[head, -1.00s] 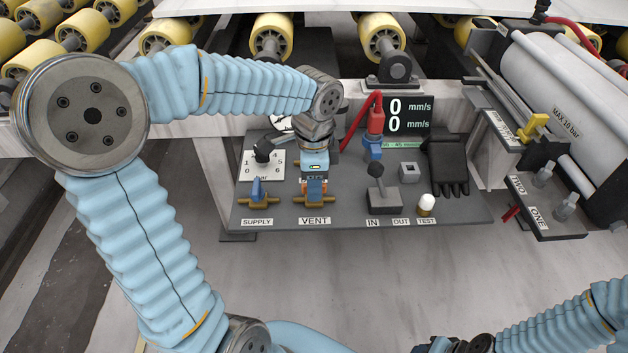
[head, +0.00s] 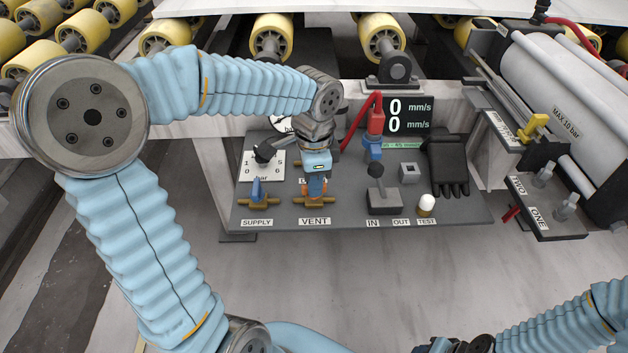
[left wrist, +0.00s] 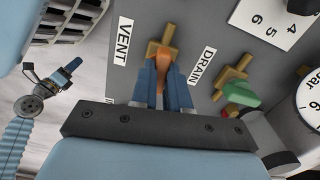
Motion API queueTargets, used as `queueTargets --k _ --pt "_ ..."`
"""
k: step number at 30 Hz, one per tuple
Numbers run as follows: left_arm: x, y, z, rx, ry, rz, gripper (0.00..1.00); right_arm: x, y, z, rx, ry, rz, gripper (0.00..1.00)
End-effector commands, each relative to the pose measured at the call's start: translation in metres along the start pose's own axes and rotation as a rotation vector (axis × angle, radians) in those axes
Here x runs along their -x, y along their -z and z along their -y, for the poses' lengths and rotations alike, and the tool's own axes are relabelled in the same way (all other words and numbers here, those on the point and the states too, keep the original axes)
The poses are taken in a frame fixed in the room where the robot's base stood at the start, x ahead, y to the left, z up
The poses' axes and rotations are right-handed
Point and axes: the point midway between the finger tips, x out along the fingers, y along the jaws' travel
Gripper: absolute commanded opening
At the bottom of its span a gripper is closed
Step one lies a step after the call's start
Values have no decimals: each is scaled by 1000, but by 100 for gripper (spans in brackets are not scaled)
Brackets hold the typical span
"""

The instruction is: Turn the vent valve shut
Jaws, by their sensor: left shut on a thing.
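The vent valve has an orange handle (left wrist: 160,72) and a brass body (head: 314,202), behind the VENT label on the grey panel. My left gripper (head: 316,190) reaches down from above. Its two blue fingers are shut on the orange handle, one on each side, as the left wrist view shows. The handle looks roughly in line with the brass pipe stub there. The fingers hide part of the handle and body. My right gripper (left wrist: 66,72) shows small at the left of the left wrist view; its jaw opening is unclear.
The supply valve (head: 257,192) with a blue handle stands left of the vent valve. The drain valve's green handle (left wrist: 240,95) is close beside my left gripper. A black lever (head: 378,190) and a black glove (head: 448,165) are to the right.

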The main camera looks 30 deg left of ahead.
Motion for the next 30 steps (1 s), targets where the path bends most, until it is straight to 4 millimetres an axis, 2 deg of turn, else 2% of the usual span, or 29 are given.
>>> queueTargets --k 30 --pt "0 0 0 941 1 -1 0 -8 2 -6 -4 -4 -5 43"
